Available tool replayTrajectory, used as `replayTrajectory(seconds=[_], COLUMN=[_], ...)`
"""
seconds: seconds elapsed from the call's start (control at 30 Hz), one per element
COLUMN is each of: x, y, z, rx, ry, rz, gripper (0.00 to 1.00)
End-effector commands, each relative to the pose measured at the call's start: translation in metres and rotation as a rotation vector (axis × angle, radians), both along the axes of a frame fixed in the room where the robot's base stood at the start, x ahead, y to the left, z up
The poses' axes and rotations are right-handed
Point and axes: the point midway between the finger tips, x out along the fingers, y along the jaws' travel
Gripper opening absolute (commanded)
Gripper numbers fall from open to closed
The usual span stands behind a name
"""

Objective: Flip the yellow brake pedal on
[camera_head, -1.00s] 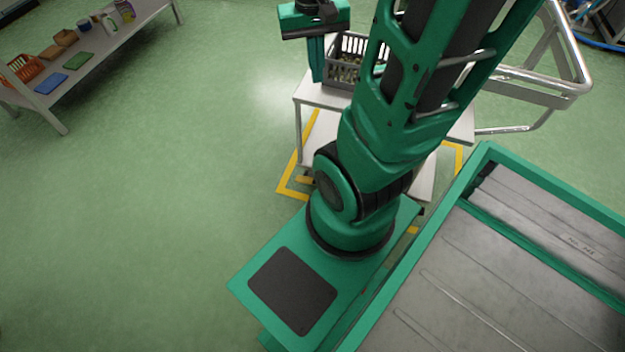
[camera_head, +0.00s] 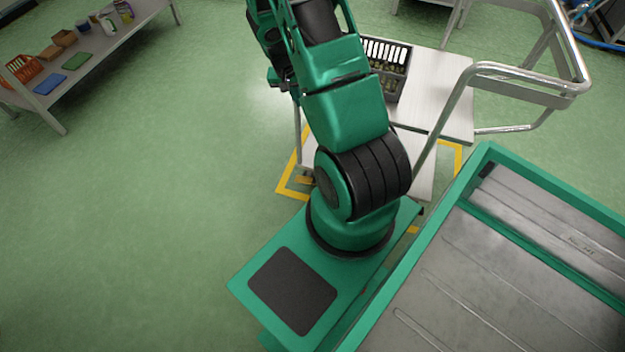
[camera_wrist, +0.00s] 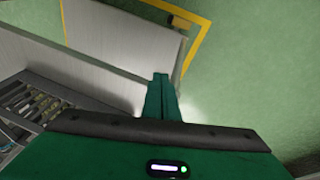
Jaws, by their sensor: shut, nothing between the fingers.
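The brake pedal (camera_head: 306,180) is a small yellow-orange tab low at the near left corner of a white trolley (camera_head: 440,95), close to the floor. In the wrist view the pedal (camera_wrist: 180,22) shows at the top, small and dull yellow, beside the trolley's lower shelf (camera_wrist: 105,35). My gripper (camera_wrist: 160,78) is shut and empty. Its fingertips point toward the trolley's side and appear below the pedal in the picture, apart from it. In the head view my arm hides most of the gripper. Whether the pedal is up or down is too small to tell.
A dark grey crate of olives (camera_head: 400,75) stands on the trolley's top. The trolley's metal push handle (camera_head: 520,75) rises at right. Yellow floor tape (camera_head: 283,188) frames the trolley. A bench (camera_head: 100,45) with small goods stands at far left. Green floor between is clear.

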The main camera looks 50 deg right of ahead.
Motion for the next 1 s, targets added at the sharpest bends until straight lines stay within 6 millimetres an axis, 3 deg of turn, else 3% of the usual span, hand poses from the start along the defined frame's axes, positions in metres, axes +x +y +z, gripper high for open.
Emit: replayTrajectory(seconds=[0.03, 0.27, 0.6, 0.8, 1.0], x=[0.000, 0.002, -0.026, -0.044, -0.050], y=[-0.003, -0.011, -0.002, 0.007, 0.010], z=[-0.025, -0.122, -0.265, -0.315, -0.330], rx=[-0.001, -0.014, -0.013, -0.009, -0.007], ry=[0.002, -0.030, -0.084, -0.110, -0.120], rz=[-0.012, -0.064, -0.146, -0.178, -0.190], gripper=[0.00, 0.00, 0.00, 0.00, 0.00])
